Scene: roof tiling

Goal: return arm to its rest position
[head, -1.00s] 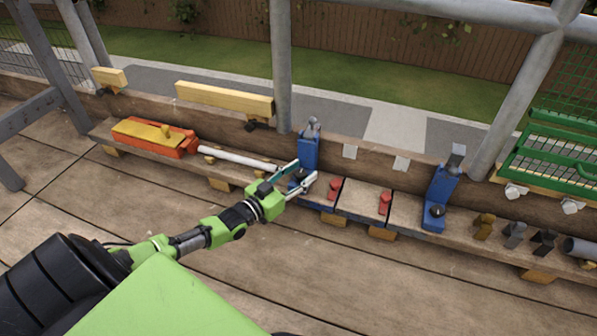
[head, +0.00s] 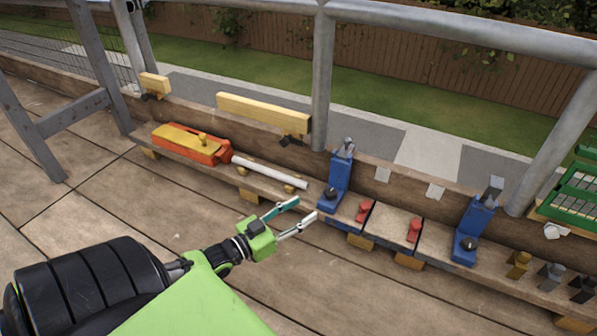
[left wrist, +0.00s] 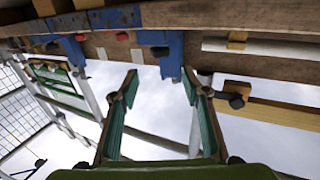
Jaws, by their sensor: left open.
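My left gripper (head: 300,213) is open and empty in the head view. Its green-lined fingers point right, over the deck just in front of the low wooden shelf (head: 270,187). In the left wrist view both fingers (left wrist: 158,90) stand apart with nothing between them, only sky and rails behind. My left arm is drawn in toward my green body at the lower left. My right gripper does not show.
On the shelf are an orange tool with a yellow top (head: 190,143), a white tube (head: 270,172), two blue clamps (head: 340,178) (head: 474,228) and red handles (head: 363,211). Grey posts (head: 322,80) rise behind. The plank deck (head: 120,200) in front is clear.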

